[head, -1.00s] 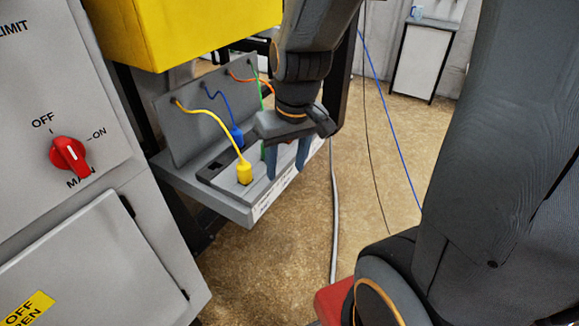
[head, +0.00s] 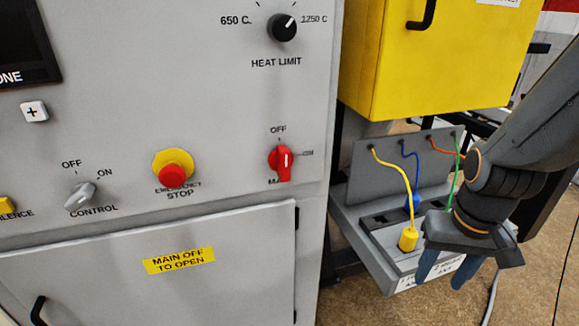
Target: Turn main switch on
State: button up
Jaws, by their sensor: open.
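The main switch (head: 281,163) is a red rotary knob on the grey furnace panel, right of the emergency stop. Its white pointer line stands upright, toward the OFF label above it. The ON mark to its right is small and hard to read. My gripper (head: 446,272) is to the right of the switch and lower in the picture, pointing down in front of the cable shelf. Its two blue fingers are apart with nothing seen between them. It is well clear of the switch.
Beside the switch are the emergency stop (head: 173,168), control knob (head: 80,195) and heat limit knob (head: 282,27). A yellow box (head: 425,62) hangs right of the panel. The shelf (head: 357,240) with a yellow plug (head: 408,239) and coloured cables stands near my gripper.

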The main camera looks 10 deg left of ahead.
aim_at(280, 160)
jog(key=u, duration=0.5)
jog(key=k, duration=0.7)
